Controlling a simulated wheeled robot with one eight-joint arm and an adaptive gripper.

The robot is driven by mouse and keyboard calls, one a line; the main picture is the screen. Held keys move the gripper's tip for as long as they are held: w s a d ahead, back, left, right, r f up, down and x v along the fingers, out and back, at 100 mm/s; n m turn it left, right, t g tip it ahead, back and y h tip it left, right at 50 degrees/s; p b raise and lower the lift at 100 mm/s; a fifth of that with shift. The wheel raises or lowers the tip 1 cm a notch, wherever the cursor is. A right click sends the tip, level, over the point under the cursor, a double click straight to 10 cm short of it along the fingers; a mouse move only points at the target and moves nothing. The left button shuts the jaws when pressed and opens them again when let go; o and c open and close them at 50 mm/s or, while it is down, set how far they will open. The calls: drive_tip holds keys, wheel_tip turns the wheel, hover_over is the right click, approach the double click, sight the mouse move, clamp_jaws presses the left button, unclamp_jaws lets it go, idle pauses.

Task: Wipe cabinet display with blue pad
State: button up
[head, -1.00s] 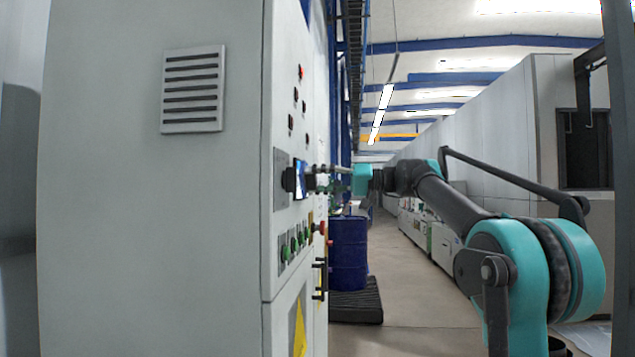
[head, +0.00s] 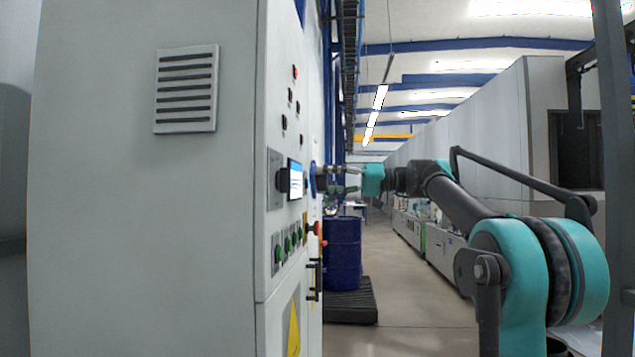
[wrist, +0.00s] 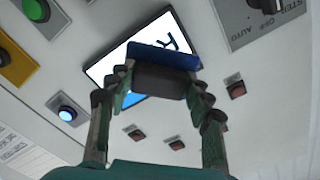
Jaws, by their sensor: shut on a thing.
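The cabinet display (head: 295,179) is a small lit screen standing out from the cabinet's front, seen at a steep angle in the head view. In the wrist view the display (wrist: 122,57) is white and blue with dark marks, and the pad covers part of it. The blue pad (head: 313,179) is at my gripper's tip, just right of the screen in the head view; a narrow gap seems to show between them. My gripper (head: 325,179) is shut on the blue pad (wrist: 165,52), whose dark backing sits between the fingers in the wrist view.
The grey cabinet (head: 140,230) fills the left. Green buttons (head: 286,245) and a red knob (head: 315,228) stick out below the display. The wrist view shows a rotary switch plate (wrist: 262,15) and a blue-lit button (wrist: 67,113). A blue drum (head: 342,252) stands beyond; the aisle is clear.

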sight(316, 188)
drive_tip(key=shift+d, duration=0.6)
drive_tip(key=shift+d, duration=0.15)
drive_tip(key=d, duration=0.2)
drive_tip(key=shift+s+d, duration=0.1)
drive_tip(key=shift+d, duration=0.25)
drive_tip(key=shift+a, duration=0.1)
drive_tip(key=shift+a+f, duration=0.35)
drive_tip(key=shift+a, duration=0.75)
drive_tip(key=shift+a+f, duration=0.3)
drive_tip(key=shift+a, duration=0.75)
drive_tip(key=shift+a+f, duration=0.35)
drive_tip(key=shift+a, duration=0.75)
drive_tip(key=shift+a, duration=1.1)
